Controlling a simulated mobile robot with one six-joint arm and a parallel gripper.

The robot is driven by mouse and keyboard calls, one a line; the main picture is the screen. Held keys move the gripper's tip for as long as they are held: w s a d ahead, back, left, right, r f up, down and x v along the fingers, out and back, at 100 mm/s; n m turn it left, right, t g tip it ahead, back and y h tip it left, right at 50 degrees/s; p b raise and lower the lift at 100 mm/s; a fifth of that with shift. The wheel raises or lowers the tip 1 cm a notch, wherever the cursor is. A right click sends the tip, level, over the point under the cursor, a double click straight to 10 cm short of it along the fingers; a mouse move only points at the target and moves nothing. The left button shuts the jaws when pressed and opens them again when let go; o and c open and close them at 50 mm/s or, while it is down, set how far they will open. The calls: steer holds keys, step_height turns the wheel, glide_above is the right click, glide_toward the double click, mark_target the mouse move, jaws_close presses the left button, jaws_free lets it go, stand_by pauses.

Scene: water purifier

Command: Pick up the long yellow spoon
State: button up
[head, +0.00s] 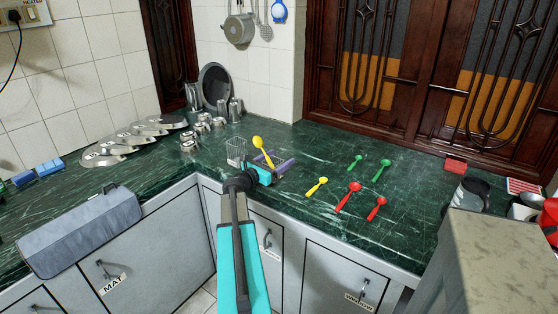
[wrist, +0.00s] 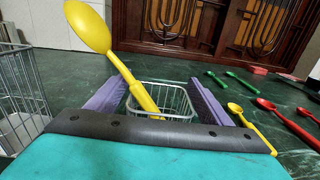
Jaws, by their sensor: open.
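The long yellow spoon (head: 257,142) stands tilted, bowl up, at my gripper (head: 272,161) in the head view. In the wrist view the spoon (wrist: 92,30) leans up to the left, and its handle runs down between the two purple fingers. My gripper is open, with a finger on each side of the lower handle. A wire basket (wrist: 178,100) shows between the fingers, around or just behind the handle; I cannot tell which. The handle's lower end is hidden by the gripper body. A shorter yellow spoon (head: 317,187) lies on the counter to the right.
Another wire basket (head: 236,152) stands just left of my gripper. Green spoons (head: 381,169) and red spoons (head: 348,197) lie to the right on the dark green counter (head: 320,230). Steel cups (head: 205,124) stand at the back left. Wooden shutters (head: 430,80) close off the back.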

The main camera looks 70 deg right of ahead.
steer(key=b+v, duration=0.1)
steer(key=v, duration=1)
steer(key=shift+a, duration=0.4)
